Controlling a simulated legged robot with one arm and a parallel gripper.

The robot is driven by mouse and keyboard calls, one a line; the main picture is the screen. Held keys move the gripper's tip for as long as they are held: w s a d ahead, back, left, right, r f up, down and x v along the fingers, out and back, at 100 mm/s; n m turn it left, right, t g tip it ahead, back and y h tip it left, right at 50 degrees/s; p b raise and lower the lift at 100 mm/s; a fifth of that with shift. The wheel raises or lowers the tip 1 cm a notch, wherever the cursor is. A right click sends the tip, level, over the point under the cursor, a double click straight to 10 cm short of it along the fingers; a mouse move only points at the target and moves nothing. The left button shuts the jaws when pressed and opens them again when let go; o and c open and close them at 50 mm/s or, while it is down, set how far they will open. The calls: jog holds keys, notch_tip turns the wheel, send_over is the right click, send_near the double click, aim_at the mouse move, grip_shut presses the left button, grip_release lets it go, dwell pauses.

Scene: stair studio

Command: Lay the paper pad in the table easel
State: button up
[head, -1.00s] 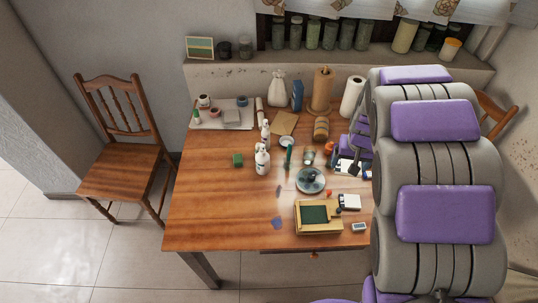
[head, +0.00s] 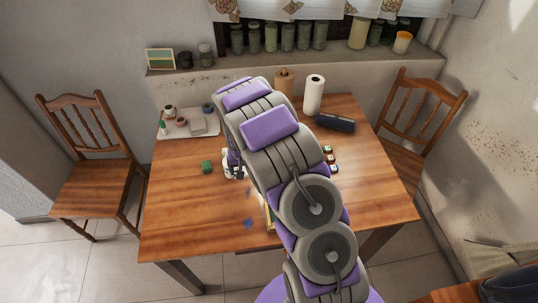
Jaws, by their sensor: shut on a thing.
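The easel shows only as a thin yellow wooden sliver (head: 270,217) at the left edge of my arm, near the table's front; my arm hides the rest, and I cannot tell its pose. I cannot make out the paper pad. My arm crosses the middle of the head view and covers the centre of the table.
The wooden table (head: 180,215) is bare at front left and right.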

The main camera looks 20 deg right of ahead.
aim_at(247, 186)
notch_tip(247, 186, down, 11)
jog(key=shift+d+f+b, duration=0.1)
jog(key=shift+d+b, duration=0.05)
jog(key=shift+b, duration=0.5)
jog(key=shift+f, duration=0.1)
jog(key=o, duration=0.9)
jog(key=shift+c, duration=0.2)
